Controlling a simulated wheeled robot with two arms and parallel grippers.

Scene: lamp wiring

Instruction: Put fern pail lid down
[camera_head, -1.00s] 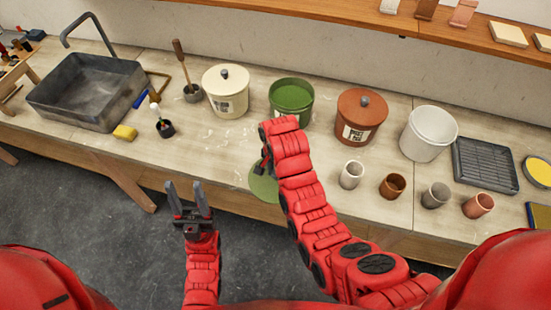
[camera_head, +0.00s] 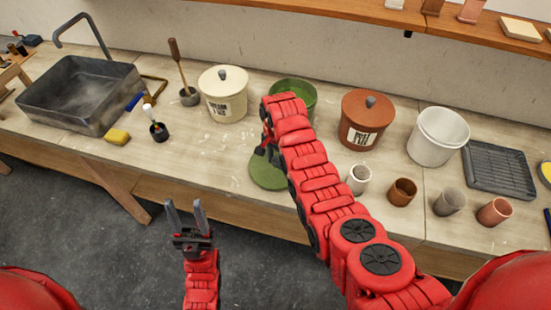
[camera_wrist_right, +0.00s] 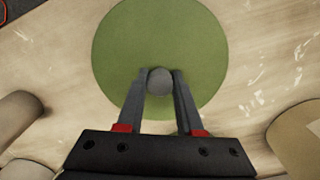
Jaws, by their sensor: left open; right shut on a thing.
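The fern pail lid (camera_head: 267,172) is a round green disc at the bench's front part, in front of the green pail. In the right wrist view the lid (camera_wrist_right: 160,30) has a grey knob (camera_wrist_right: 160,81) between the fingertips. My right gripper (camera_head: 268,151) is shut on that knob; it also shows in the right wrist view (camera_wrist_right: 160,82). I cannot tell whether the lid touches the bench. The green fern pail (camera_head: 292,92) stands open behind my right arm, which hides its lower part. My left gripper (camera_head: 187,217) is open and empty, in front of the bench edge.
A cream lidded pail (camera_head: 224,95) stands left of the green pail. A terracotta lidded pail (camera_head: 365,120) and a white open pail (camera_head: 437,136) stand to the right. Several small cups, including a white one (camera_head: 358,179), line the front right. Bench left of the lid is clear.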

